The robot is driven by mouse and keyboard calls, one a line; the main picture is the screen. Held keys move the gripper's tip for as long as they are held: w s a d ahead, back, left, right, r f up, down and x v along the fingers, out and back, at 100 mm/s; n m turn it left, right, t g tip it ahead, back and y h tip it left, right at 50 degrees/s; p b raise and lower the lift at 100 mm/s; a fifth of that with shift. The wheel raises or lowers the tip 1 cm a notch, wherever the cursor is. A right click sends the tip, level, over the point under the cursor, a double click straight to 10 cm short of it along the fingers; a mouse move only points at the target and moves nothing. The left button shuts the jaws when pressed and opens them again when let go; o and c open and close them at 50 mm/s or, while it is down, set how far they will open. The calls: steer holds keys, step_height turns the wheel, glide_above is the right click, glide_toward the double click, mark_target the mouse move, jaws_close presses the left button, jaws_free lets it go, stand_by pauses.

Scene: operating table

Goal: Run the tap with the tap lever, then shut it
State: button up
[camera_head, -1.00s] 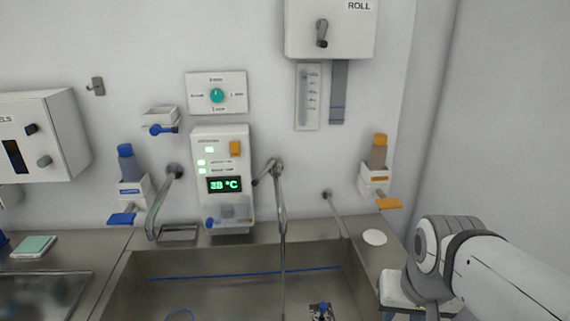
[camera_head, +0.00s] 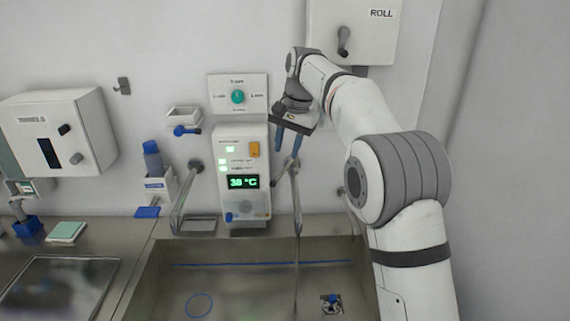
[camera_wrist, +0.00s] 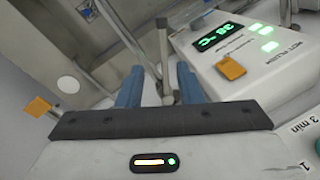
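The grey metal tap (camera_head: 297,205) comes from the wall right of the white display unit, its long spout hanging over the sink. A short thin lever (camera_head: 276,183) seems to stick out at its left. A thin line runs below the spout; I cannot tell whether it is water. My gripper (camera_head: 287,150) is open, its blue fingers pointing down just above and in front of the tap's top. In the wrist view my gripper (camera_wrist: 160,70) has a thin grey rod (camera_wrist: 165,75) visible between its fingers. I cannot tell whether they touch it.
The display unit (camera_head: 240,160) reading 38 °C is close left of my gripper. A dial panel (camera_head: 238,95) is above it, and a roll dispenser (camera_head: 372,25) at upper right. Another pipe (camera_head: 183,200) stands at left. The steel sink (camera_head: 250,290) lies below.

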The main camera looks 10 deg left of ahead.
mark_target(279, 175)
steer(key=f, duration=0.2)
steer(key=a+f, duration=0.1)
steer(key=f, duration=0.2)
steer(key=a+f, duration=0.1)
steer(key=f, duration=0.1)
steer(key=shift+w+f+p, duration=0.2)
steer(key=shift+f+p, duration=0.1)
steer(key=shift+c, duration=0.5)
jaws_close()
